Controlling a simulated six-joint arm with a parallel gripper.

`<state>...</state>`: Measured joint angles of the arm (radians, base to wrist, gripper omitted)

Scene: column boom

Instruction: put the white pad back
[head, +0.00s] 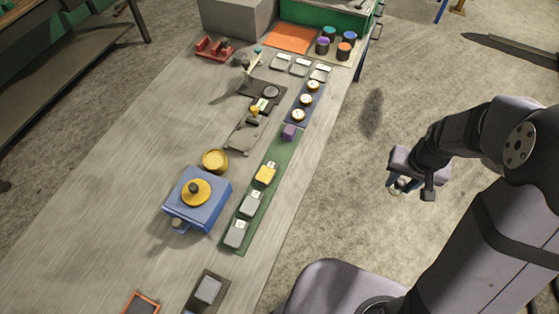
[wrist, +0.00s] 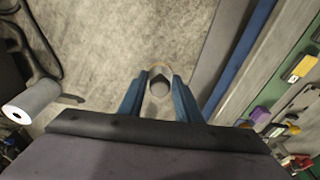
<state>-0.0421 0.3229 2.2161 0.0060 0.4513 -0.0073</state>
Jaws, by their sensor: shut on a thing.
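My gripper (head: 402,188) is to the right of the workbench, out over the floor. In the wrist view its two blue fingers (wrist: 159,90) are closed on a small round pad (wrist: 160,72) with a pale rim and a grey centre. The fingers hide part of it, and I cannot tell its colour for certain. Several round pale pads (head: 306,100) with darker centres lie in a row on a blue strip (head: 292,124) near the bench's right edge.
Cups (head: 346,50) and an orange mat (head: 292,38) are at the far end. The floor around the gripper is clear.

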